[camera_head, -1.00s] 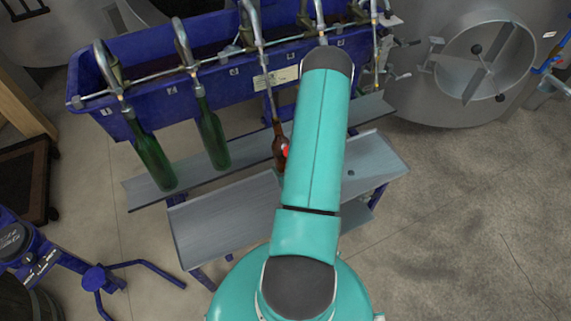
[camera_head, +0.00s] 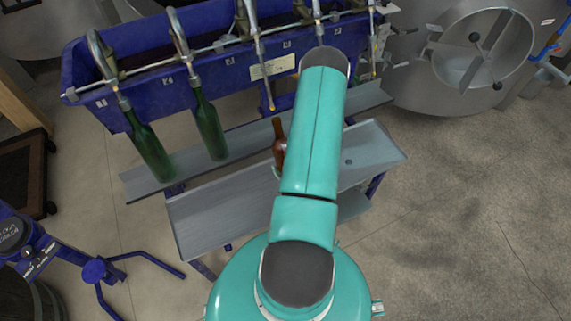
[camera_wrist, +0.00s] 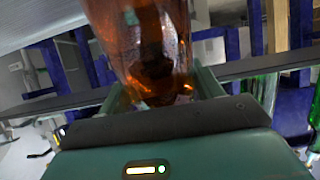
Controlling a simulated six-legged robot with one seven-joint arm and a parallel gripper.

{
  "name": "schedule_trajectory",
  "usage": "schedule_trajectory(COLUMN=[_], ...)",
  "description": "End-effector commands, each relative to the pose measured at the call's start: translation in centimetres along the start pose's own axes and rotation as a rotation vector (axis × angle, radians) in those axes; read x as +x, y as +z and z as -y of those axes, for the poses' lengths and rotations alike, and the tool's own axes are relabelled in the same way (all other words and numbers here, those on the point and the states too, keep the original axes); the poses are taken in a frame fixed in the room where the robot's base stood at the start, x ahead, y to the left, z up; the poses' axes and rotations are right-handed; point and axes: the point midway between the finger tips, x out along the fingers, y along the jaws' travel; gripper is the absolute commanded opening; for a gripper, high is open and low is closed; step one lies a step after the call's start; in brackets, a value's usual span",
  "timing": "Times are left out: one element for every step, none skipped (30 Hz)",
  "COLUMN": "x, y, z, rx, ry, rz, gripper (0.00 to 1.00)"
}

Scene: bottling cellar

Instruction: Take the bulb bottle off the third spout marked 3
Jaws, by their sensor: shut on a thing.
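The brown glass bulb bottle (camera_head: 279,146) is below the third spout (camera_head: 265,82). Its mouth shows clear of the spout tip, with a small gap, and its neck leans slightly. My arm covers its right side in the head view. In the wrist view the amber bottle (camera_wrist: 140,40) fills the space between the fingers of my gripper (camera_wrist: 160,88), which is shut on it. In the head view my gripper is mostly hidden behind my arm.
Two green bottles (camera_head: 151,150) (camera_head: 209,128) hang at the first and second spouts of the blue filler trough (camera_head: 200,72). Grey shelves (camera_head: 230,205) lie below the spouts. A steel tank (camera_head: 470,60) stands at right. Open floor (camera_head: 450,200) lies at lower right.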

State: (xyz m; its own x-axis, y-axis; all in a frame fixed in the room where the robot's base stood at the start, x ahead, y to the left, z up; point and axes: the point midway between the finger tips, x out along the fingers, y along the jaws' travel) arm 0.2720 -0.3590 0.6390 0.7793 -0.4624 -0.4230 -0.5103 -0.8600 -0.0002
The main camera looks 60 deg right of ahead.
Motion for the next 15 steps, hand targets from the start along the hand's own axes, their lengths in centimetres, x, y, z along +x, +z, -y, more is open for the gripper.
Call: schedule_trajectory(x=[-0.2, -0.3, -0.5, -0.7, -0.8, -1.0, -1.1, -1.3, -1.4, -1.6, -1.7, -1.9, -2.0, -2.1, -2.3], y=[-0.1, -0.1, -0.1, -0.1, 0.0, 0.0, 0.0, 0.0, 0.1, 0.1, 0.1, 0.1, 0.2, 0.2, 0.2], z=[-0.1, -0.1, -0.1, -0.1, -0.1, -0.1, -0.1, -0.1, -0.1, -0.1, -0.1, -0.1, -0.1, -0.1, -0.1], rx=[-0.001, -0.001, -0.001, -0.001, 0.000, 0.000, 0.000, 0.000, 0.000, 0.000, -0.001, -0.001, -0.001, -0.001, -0.001], ry=[0.001, 0.001, 0.001, 0.001, 0.001, 0.001, 0.001, 0.001, 0.001, 0.001, 0.001, 0.001, 0.001, 0.001, 0.001], rz=[-0.004, -0.004, -0.005, -0.005, -0.005, -0.005, -0.004, -0.004, -0.004, -0.004, -0.004, -0.004, -0.004, -0.004, -0.004], gripper=[0.00, 0.00, 0.00, 0.00, 0.00, 0.00, 0.00, 0.00, 0.00, 0.00, 0.00, 0.00, 0.00, 0.00, 0.00])
